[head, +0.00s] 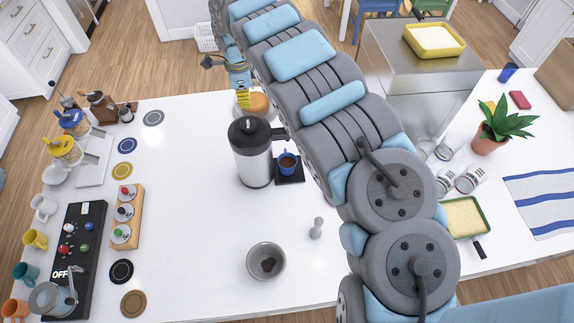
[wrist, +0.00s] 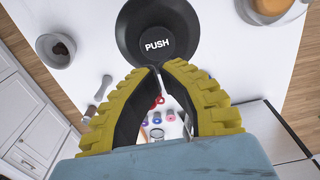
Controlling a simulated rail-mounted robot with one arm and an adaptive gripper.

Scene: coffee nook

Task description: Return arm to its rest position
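My arm reaches across the head view from the lower right to the top. My gripper (head: 243,98) is over the far side of the white counter, with yellow fingers pointing down. In the wrist view my gripper's (wrist: 157,69) yellow fingers with black pads come together at the tips, with nothing seen between them. A gap shows lower down between the fingers. A steel carafe (head: 253,165) with a black lid stands nearer the camera than the gripper. In the wrist view its round black lid (wrist: 130,35), marked PUSH, lies just beyond the fingertips; contact cannot be told.
A blue mug (head: 287,161) stands right of the carafe. A bowl (head: 266,272) with dark contents and a small grey shaker (head: 316,228) are in front. A steel box (head: 425,85) and a potted plant (head: 490,130) are right of my arm. The counter's left middle (head: 195,190) is clear.

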